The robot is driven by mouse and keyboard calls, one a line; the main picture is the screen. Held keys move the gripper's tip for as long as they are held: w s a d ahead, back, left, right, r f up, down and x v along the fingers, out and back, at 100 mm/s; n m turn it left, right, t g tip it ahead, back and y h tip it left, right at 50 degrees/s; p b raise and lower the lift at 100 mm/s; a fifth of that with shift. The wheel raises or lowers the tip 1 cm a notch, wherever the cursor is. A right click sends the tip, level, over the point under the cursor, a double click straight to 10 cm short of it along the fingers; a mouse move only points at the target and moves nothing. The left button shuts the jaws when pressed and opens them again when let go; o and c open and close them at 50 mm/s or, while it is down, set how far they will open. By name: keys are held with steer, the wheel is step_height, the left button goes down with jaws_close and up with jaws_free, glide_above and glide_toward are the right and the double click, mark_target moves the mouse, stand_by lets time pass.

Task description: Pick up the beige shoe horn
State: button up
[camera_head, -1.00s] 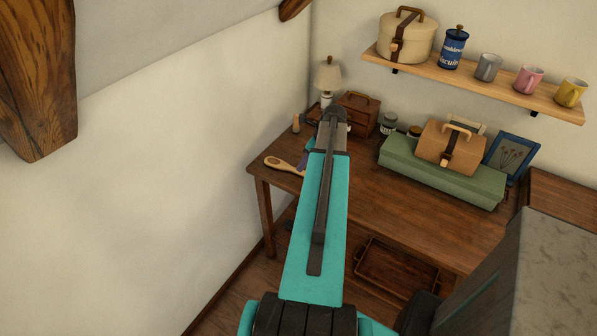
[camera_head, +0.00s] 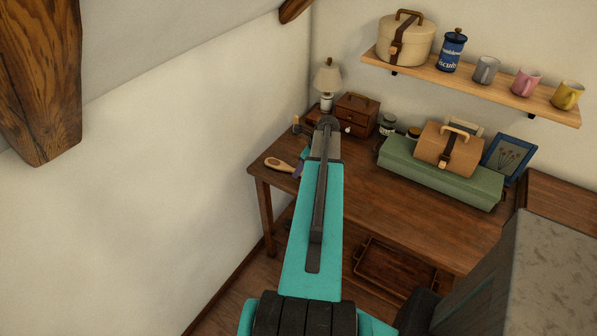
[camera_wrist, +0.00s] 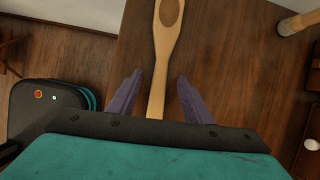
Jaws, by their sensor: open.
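The beige shoe horn (camera_head: 279,164) lies flat near the left front edge of the wooden desk. It is long and pale, with a darker oval at its wide end. In the wrist view, the shoe horn (camera_wrist: 161,60) runs down the middle, wide end at the top, and its handle passes between my fingers. My gripper (camera_wrist: 157,98) is open, one purple finger on each side of the handle, with gaps on both sides. The handle's lower end is hidden behind the gripper body. In the head view my arm covers most of the gripper.
On the desk (camera_head: 385,212) are a lamp (camera_head: 327,82), a small wooden chest (camera_head: 357,114), jars and a green box (camera_head: 440,175) bearing a tan case (camera_head: 448,150). The desk's front middle is clear.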

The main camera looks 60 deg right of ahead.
steer(key=shift+w+f, duration=0.2)
steer(key=shift+f, duration=0.35)
jaws_close()
steer(key=shift+r, duration=0.15)
stand_by(0.3)
steer(key=shift+r+b, duration=0.75)
steer(key=shift+r, duration=0.6)
steer(key=s+a+b, duration=0.1)
steer(key=s, duration=0.4)
steer(key=s+a+r+b, duration=0.1)
steer(key=s+a, duration=0.1)
steer(key=s, duration=0.3)
steer(key=s+a+r+b, duration=0.1)
steer(key=s+a+b, duration=0.1)
steer(key=s, duration=0.3)
steer(key=shift+s, duration=0.15)
